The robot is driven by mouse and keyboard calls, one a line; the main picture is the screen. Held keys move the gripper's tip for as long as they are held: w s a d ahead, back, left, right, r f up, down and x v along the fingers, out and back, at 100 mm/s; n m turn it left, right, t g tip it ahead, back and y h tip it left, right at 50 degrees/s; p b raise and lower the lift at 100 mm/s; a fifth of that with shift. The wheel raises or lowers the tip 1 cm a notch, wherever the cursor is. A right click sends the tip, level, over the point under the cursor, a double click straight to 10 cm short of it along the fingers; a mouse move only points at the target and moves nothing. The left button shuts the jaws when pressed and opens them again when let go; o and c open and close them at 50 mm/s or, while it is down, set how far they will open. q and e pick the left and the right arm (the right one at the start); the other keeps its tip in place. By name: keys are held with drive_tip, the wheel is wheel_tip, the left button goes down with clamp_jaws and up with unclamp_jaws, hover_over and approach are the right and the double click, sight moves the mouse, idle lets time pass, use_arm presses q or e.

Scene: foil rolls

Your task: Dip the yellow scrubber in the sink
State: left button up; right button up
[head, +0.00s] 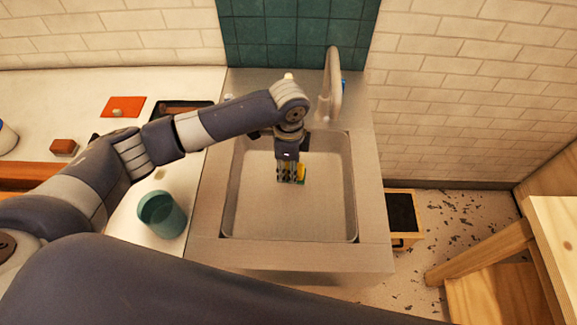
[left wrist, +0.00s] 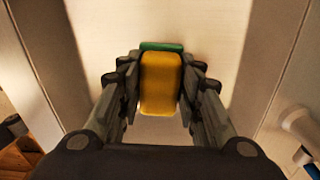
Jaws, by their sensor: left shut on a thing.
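The yellow scrubber (left wrist: 160,85) with a green edge is between the two fingers of my left gripper (left wrist: 160,90), which is shut on it. In the head view the scrubber (head: 301,172) shows partly behind the fingers of my left gripper (head: 291,178). The gripper points down over the sink (head: 265,220), inside its outline near the back part of the basin. I cannot tell whether the scrubber touches the basin floor. No water is clearly visible in the sink. My right gripper is not in view.
A curved faucet (head: 333,85) stands behind the sink at the right. A teal cup (head: 162,214) stands on the white counter left of the sink. An orange-red mat (head: 122,107) lies farther back. A wooden table (head: 553,225) is at the right.

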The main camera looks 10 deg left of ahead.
use_arm(q)
drive_tip(key=shift+f, duration=0.6)
wheel_tip(320, 180, down, 6)
drive_tip(key=shift+r+b, duration=0.25)
drive_tip(key=shift+b, duration=0.6)
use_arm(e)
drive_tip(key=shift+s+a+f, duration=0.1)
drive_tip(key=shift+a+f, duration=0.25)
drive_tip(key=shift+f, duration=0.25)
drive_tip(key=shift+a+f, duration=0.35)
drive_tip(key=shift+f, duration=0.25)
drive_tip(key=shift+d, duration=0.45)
